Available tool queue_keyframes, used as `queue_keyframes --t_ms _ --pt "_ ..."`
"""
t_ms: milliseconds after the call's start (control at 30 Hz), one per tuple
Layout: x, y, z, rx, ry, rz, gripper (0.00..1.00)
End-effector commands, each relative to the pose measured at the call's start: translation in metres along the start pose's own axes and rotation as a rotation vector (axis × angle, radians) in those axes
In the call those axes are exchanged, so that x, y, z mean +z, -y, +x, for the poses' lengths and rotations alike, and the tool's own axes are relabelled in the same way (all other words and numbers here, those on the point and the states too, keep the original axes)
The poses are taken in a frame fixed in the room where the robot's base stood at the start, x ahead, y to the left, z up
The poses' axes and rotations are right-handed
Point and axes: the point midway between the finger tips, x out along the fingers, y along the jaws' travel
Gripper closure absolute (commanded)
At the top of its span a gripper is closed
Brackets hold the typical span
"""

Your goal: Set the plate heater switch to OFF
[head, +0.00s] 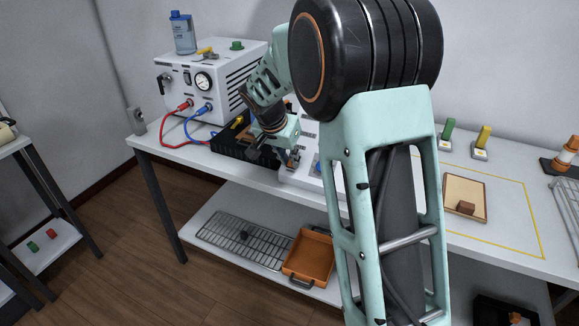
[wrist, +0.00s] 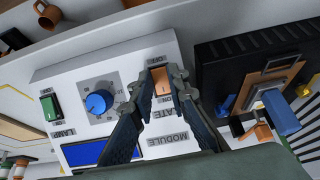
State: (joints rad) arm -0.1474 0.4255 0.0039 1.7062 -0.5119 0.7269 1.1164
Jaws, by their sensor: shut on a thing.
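The plate heater switch (wrist: 162,82) is an orange rocker on a white control panel (wrist: 60,76), seen in the wrist view. Its label is partly covered, with "LATE" and "MODULE" readable upside down. "OFF" is printed at its upper end in the picture and "ON" at its lower end. My gripper (wrist: 161,76) has its two dark fingertips on either side of the rocker, shut on it. The fingers hide the rocker's sides, and I cannot tell which way it is tilted. In the head view my arm covers most of the panel.
On the panel are a blue knob (wrist: 99,102), a green lamp switch (wrist: 52,106) and a blue display (wrist: 101,152). A black finned unit (wrist: 222,75) stands close beside it. In the head view, a white box with a gauge (head: 203,81) and hoses stands to the left.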

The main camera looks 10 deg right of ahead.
Motion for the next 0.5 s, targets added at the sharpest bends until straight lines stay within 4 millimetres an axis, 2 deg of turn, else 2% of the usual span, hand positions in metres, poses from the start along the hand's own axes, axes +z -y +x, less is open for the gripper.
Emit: queue_keyframes --t_ms 33,500 --pt "0.0033 0.0012 0.0049 -0.003 -0.015 -0.002 1.0" --pt "0.0066 0.0018 0.006 -0.005 -0.131 -0.001 1.0"
